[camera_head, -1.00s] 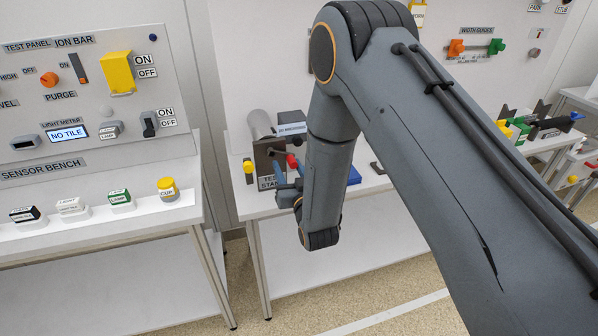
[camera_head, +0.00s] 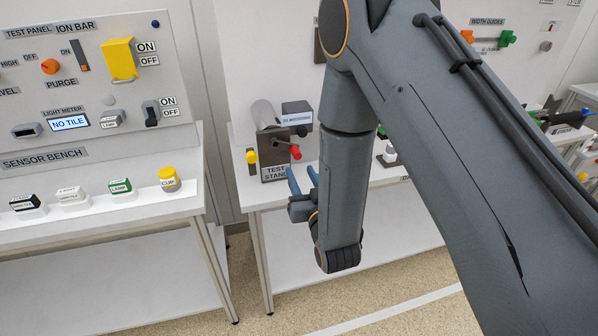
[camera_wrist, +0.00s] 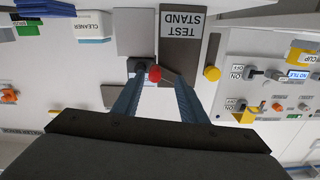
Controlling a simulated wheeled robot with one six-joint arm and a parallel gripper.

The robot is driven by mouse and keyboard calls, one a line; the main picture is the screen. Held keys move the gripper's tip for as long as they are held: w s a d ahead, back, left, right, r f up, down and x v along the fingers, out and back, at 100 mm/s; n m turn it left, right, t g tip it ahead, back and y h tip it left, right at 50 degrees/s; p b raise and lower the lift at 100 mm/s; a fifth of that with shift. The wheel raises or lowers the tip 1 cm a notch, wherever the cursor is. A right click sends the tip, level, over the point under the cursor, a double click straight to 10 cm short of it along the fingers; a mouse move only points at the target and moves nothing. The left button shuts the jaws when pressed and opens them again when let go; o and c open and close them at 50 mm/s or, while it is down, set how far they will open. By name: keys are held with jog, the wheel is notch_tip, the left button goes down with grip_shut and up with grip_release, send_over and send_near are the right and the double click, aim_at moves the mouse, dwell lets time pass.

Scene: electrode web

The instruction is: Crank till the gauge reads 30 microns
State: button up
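The test stand (camera_head: 274,172) is a dark block on the middle bench, with a grey roller (camera_head: 264,115) on top. Its crank has a red knob (camera_head: 296,153) on a dark arm, pointing right and toward me. A dark box with a white label (camera_head: 297,118) sits above the crank; I can read no micron value. My gripper (camera_head: 302,173) has its blue fingers apart and empty, just below and in front of the knob. In the upside-down wrist view, the red knob (camera_wrist: 155,73) shows between the fingertips, nearer the left finger. I cannot tell whether they touch it.
A yellow knob (camera_head: 251,157) sits left of the stand, also seen in the wrist view (camera_wrist: 212,73). The sensor bench (camera_head: 150,210) stands left, holding several small blocks and a yellow cup. My arm covers much of the middle bench. The floor in front is free.

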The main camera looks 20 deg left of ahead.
jog(key=shift+s, duration=0.1)
jog(key=shift+r, duration=0.1)
jog(key=c, duration=0.3)
jog(key=shift+w+d+r, duration=0.1)
jog(key=shift+w+r, duration=0.1)
jog(key=shift+r, duration=0.05)
jog(key=c, duration=0.4)
jog(key=shift+m+g, duration=0.6)
jog(key=shift+m, duration=0.1)
jog(key=r, duration=0.1)
jog(key=w+d+r, duration=0.1)
jog(key=r, duration=0.1)
jog(key=w+r, duration=0.1)
jog(key=shift+w+d+r+b, duration=0.1)
jog(key=shift+d+r+b, duration=0.1)
jog(key=shift+d+b, duration=0.2)
grip_shut()
jog(key=d+r+m+g, duration=0.1)
jog(key=d+r+g, duration=0.1)
jog(key=d+r, duration=0.25)
jog(key=w+a+f+p, duration=0.4)
jog(key=w+a+f, duration=0.1)
jog(key=w+a, duration=0.2)
jog(key=shift+a+f, duration=0.35)
jog(key=shift+a, duration=0.2)
